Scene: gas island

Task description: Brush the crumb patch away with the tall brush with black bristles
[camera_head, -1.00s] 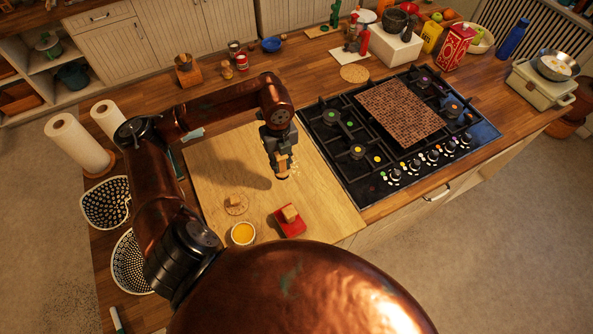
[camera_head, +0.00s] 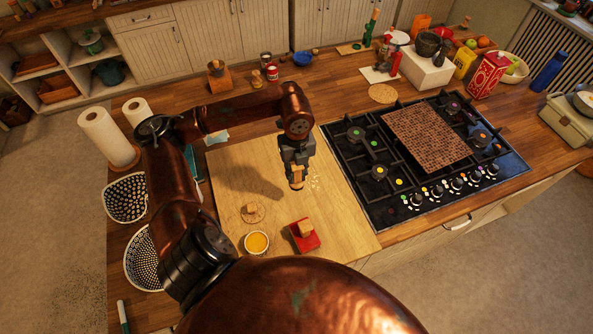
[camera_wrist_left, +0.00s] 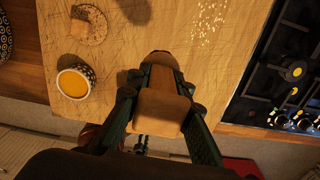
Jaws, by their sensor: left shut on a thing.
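My left gripper (camera_head: 297,172) is shut on the tall brush (camera_head: 297,178), over the wooden board (camera_head: 345,215). The brush has a wooden handle and a dark lower end; it also shows between the fingers in the left wrist view (camera_wrist_left: 162,108). Its bristles are mostly hidden, and I cannot tell whether they touch the board. The crumb patch (camera_head: 315,183) is a scatter of pale bits on the board, just right of the brush. In the left wrist view the crumbs (camera_wrist_left: 208,20) lie beyond the brush, up and right. My right gripper is not in view.
The gas hob (camera_head: 420,150) borders the board's right side. Paper rolls (camera_head: 107,137) stand left.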

